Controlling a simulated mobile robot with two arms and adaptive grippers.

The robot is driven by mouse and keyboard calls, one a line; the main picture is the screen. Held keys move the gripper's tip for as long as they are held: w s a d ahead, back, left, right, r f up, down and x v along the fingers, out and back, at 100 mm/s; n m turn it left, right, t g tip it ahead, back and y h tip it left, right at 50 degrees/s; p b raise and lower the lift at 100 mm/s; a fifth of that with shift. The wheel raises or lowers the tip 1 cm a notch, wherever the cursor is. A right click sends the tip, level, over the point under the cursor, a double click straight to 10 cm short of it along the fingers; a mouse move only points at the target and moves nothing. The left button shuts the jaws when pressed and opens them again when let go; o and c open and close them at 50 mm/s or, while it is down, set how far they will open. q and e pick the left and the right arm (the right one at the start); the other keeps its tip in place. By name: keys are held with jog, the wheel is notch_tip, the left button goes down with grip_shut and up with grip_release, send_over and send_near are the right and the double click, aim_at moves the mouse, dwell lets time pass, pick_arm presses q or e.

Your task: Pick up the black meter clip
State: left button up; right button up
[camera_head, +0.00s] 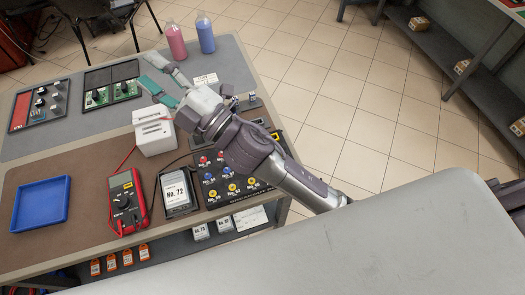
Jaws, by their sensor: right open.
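My right gripper (148,70) reaches in from the right over the table, its two teal-tipped fingers spread apart with nothing between them. It is above the grey back part of the table, short of the bottles. A red multimeter (127,203) lies at the front of the brown mat. A red lead runs up from it towards a white slotted box (153,130). A dark lead runs near the box's lower right side towards my arm. I cannot make out the black meter clip; my right arm covers part of that area. My left gripper is not in view.
A No. 72 unit (177,191) and a breakout panel with coloured posts (229,187) lie right of the meter. A blue tray (40,204) sits at left. Circuit-board trays (112,86) lie behind. Pink (176,42) and blue (205,34) bottles stand at the back edge.

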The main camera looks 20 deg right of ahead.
jog(key=s+a+r+n+g+y, duration=0.2)
jog(key=s+a+n+g+y, duration=0.7)
jog(key=n+g, duration=0.8)
jog(key=s+a+f+n+g+h, duration=0.1)
jog(key=s+f+n+g+h, duration=0.65)
jog(key=f+n+h, duration=0.7)
jog(key=w+d+f+n+t+h, duration=0.2)
jog(key=w+d+f+t+h, duration=0.25)
jog(key=d+f+h, duration=0.45)
jog(key=w+d+r+t+h, duration=0.1)
jog(key=w+d+t+h, duration=0.1)
jog(key=w+d, duration=0.4)
jog(key=w+d+r+t+h, duration=0.1)
jog(key=w+d+h, duration=0.2)
jog(key=d, duration=0.5)
jog(key=shift+m, duration=0.25)
jog(key=p+x, duration=0.2)
jog(key=x, duration=0.5)
jog(key=shift+w+d+f+p, duration=0.1)
jog(key=shift+w+d+p, duration=0.1)
jog(key=shift+d+p, duration=0.1)
jog(key=p+x, duration=0.3)
jog(key=x, duration=0.1)
jog(key=shift+s+d+f, duration=0.15)
jog(key=shift+d+f, duration=0.05)
jog(key=shift+d, duration=0.1)
jog(key=shift+d+f, duration=0.2)
jog(key=shift+f, duration=0.3)
